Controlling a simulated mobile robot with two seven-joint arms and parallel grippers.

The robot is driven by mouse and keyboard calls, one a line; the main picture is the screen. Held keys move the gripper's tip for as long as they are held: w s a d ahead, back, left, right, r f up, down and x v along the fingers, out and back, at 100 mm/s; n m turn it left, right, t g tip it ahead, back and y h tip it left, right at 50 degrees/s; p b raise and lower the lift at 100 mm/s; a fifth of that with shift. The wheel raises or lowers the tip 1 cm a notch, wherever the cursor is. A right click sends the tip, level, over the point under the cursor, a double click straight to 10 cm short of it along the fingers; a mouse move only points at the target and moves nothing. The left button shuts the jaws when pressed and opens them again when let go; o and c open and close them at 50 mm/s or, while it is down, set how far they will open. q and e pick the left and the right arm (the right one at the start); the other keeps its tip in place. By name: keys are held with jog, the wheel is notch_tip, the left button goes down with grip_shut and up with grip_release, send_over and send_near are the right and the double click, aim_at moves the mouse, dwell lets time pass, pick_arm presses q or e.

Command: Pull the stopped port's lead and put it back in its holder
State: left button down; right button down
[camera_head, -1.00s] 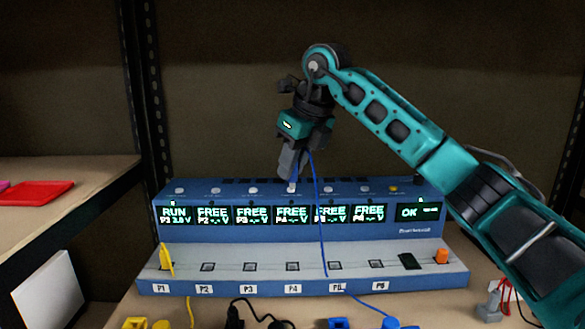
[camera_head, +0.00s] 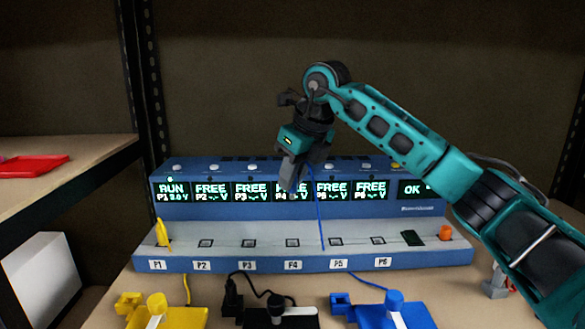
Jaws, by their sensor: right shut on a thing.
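The blue port station (camera_head: 218,266) stands on the bench, with P1 to P6 labels. The P1 screen (camera_head: 171,190) reads RUN and 3.0 V; the P2 to P6 screens read FREE. A yellow lead's plug (camera_head: 162,234) stands at the P1 port. My right gripper (camera_head: 290,181) is shut on the blue lead's end, in front of the P4 screen. The gripped plug is mostly hidden by the fingers. The blue lead's cord (camera_head: 320,216) hangs from the gripper across the station. The blue holder (camera_head: 412,316) lies in front, right of centre. My left gripper is not in view.
A yellow holder (camera_head: 190,318) and a black holder (camera_head: 255,320) lie left of the blue one. An orange button (camera_head: 445,232) sits at the station's right end. A shelf with a red tray (camera_head: 28,166) is at the left. My right arm covers the right side.

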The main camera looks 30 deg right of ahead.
aim_at(296, 192)
notch_tip(296, 192, down, 3)
jog(key=shift+f+b, duration=0.1)
jog(key=shift+b, duration=0.6)
notch_tip(296, 192, down, 2)
jog(key=shift+f+b, duration=0.15)
jog(key=shift+b, duration=0.5)
jog(key=shift+f, duration=0.55)
jog(key=shift+s+d+b, duration=0.1)
jog(key=shift+s+b, duration=0.45)
jog(key=s+b, duration=0.2)
jog(key=s, duration=0.4)
jog(key=shift+s+d, duration=0.3)
